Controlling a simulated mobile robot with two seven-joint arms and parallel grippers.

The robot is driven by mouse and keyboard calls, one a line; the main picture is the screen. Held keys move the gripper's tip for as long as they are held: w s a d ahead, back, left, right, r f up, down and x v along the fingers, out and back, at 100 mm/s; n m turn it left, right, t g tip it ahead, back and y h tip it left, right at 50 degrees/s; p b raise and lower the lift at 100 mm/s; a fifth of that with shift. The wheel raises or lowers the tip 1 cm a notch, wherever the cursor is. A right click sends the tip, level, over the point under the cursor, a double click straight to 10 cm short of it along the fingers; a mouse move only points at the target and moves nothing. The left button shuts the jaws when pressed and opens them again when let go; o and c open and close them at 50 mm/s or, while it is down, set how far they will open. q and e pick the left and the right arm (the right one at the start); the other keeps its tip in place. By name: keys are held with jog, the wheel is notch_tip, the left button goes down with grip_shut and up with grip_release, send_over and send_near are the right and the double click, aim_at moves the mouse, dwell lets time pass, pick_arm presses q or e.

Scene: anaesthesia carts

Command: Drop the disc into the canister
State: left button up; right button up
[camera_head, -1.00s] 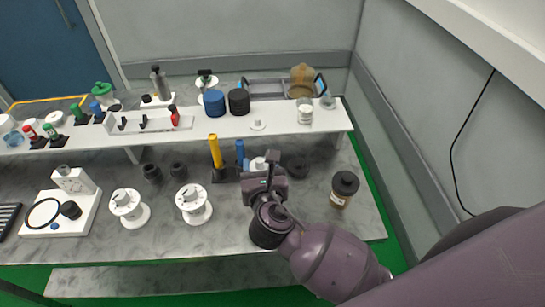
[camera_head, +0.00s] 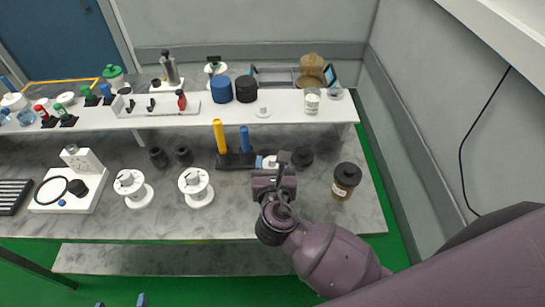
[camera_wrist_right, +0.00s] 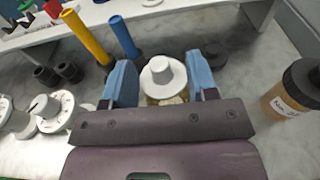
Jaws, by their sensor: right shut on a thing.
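My right gripper (camera_head: 275,170) is over the middle right of the bench, low near its surface. In the right wrist view, its blue-padded fingers (camera_wrist_right: 160,85) are shut on a white disc (camera_wrist_right: 163,76) with a raised knob. Under the disc, yellowish grainy material (camera_wrist_right: 168,101) shows, perhaps inside a clear canister; its walls are mostly hidden by the gripper, and I cannot tell whether the disc touches it. My left gripper (camera_head: 120,302) shows only as two blue fingertips at the bottom edge of the head view, spread apart.
A black stand carries a yellow post (camera_head: 219,136) and a blue post (camera_head: 244,139) left of the right gripper. A brown jar with a black lid (camera_head: 346,180) stands right. A dark round piece (camera_head: 302,157) lies behind. A white shelf (camera_head: 200,118) runs along the back.

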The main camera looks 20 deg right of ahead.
jog(key=shift+f, duration=0.55)
jog(key=shift+f+b, duration=0.45)
jog(key=shift+b, duration=0.3)
jog(key=shift+f+b, duration=0.35)
jog(key=shift+b, duration=0.05)
pick_arm(q)
jog(key=shift+w+d+f+b, duration=0.15)
jog(key=shift+w+f+b, duration=0.45)
jog(key=shift+f, duration=0.2)
pick_arm(e)
jog(key=shift+f, duration=0.45)
jog(key=o, duration=1)
pick_arm(q)
jog(key=shift+r, duration=0.15)
pick_arm(e)
jog(key=shift+r, duration=0.1)
